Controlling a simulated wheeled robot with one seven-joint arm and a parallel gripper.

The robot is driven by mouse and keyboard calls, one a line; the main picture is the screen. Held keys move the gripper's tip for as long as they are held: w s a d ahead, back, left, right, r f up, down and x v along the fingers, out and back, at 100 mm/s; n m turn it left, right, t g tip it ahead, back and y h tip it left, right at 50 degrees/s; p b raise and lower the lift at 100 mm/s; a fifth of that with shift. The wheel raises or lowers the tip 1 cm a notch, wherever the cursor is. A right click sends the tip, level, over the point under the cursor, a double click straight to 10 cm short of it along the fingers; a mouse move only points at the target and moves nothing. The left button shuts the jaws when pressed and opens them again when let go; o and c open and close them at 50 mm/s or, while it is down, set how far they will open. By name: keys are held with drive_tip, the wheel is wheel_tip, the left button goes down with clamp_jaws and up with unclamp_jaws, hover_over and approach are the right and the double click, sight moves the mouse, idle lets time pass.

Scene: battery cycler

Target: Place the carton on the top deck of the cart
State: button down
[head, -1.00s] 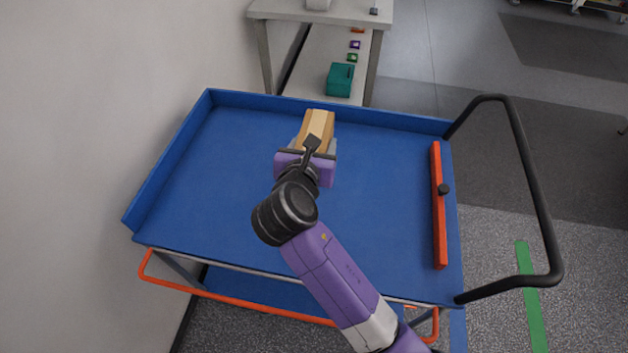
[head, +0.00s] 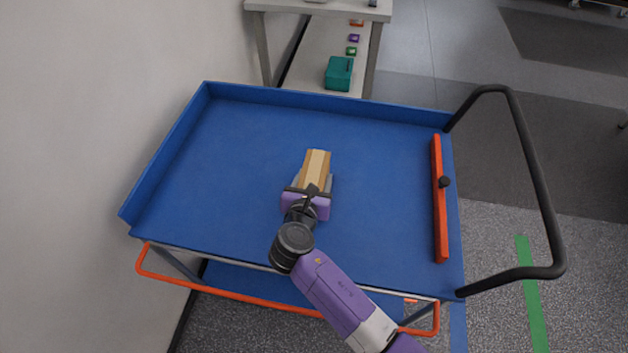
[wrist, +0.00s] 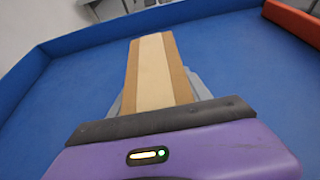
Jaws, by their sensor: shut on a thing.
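The carton (head: 316,168) is a small brown box with a pale strip along its top. My gripper (head: 314,183) is shut on it, with grey fingers on either side. The carton also shows in the wrist view (wrist: 154,72), pointing away from my purple gripper body. It is over the middle of the blue top deck (head: 230,160) of the cart. I cannot tell whether its underside touches the deck. The near end of the carton is hidden by my gripper.
An orange bar (head: 439,200) with a black knob lies along the deck's right side. Raised blue walls edge the deck's left and far sides. A black handle (head: 535,170) stands at the right. A table with a teal box (head: 339,73) is beyond. Deck around the carton is clear.

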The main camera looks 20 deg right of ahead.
drive_tip(key=shift+f, duration=0.15)
drive_tip(key=shift+f, duration=0.15)
drive_tip(key=shift+c, duration=2.4)
unclamp_jaws()
drive_tip(key=v, duration=1.2)
